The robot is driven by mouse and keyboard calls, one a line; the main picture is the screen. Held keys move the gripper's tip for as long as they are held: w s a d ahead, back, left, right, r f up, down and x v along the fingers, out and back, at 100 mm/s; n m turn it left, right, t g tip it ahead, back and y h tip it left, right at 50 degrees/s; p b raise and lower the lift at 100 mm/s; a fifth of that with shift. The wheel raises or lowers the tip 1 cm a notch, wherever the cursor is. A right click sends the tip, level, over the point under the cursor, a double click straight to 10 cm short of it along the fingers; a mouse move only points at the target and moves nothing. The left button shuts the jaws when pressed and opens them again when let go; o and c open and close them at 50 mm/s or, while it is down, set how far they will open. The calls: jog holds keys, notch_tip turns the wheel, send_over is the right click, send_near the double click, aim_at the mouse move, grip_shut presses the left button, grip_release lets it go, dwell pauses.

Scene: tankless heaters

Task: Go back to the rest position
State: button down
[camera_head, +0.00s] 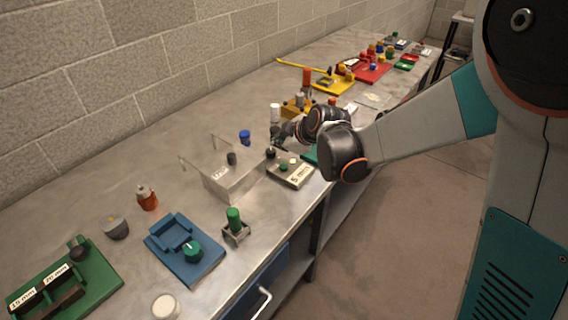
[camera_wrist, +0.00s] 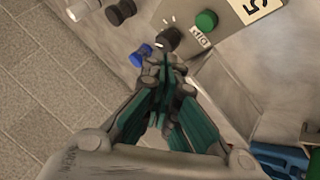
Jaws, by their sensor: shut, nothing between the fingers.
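My gripper (camera_wrist: 165,95) is shut and empty in the wrist view, its fingertips together close to a dark knob (camera_wrist: 170,38) on a grey panel (camera_wrist: 228,22). I cannot tell whether they touch the knob. In the head view my gripper (camera_head: 277,138) is at the end of my arm, low over the bench near the same grey panel (camera_head: 300,178) with a label and small knobs. My arm reaches in from the right, bent at a black joint, and hides part of the bench behind it.
The long metal bench (camera_head: 130,185) runs along a block wall. A clear box (camera_head: 225,178), a blue tray (camera_head: 190,262), a green tray (camera_head: 95,285) and a green-capped part (camera_head: 235,222) stand left of my gripper. Yellow (camera_head: 330,85) and red (camera_head: 377,72) trays stand farther back.

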dwell(0.7)
jog(key=s+d+r+m+h, duration=0.1)
jog(key=s+d+r+m, duration=0.3)
jog(key=s+d+r, duration=0.25)
jog(key=s+d+m+h, duration=0.1)
jog(key=s+d+m, duration=0.3)
jog(key=s, duration=0.4)
jog(key=s+d+r+m+h, duration=0.1)
jog(key=s+d+m, duration=0.3)
jog(key=s, duration=0.4)
jog(key=s+d+r+m+h, duration=0.1)
jog(key=s+d+m+h, duration=0.1)
jog(key=s+d, duration=0.3)
jog(key=s+m, duration=0.1)
jog(key=s, duration=0.1)
jog(key=shift+s+d+r+m+g, duration=0.2)
jog(key=shift+s+d+m+g, duration=0.1)
jog(key=shift+s+m, duration=0.1)
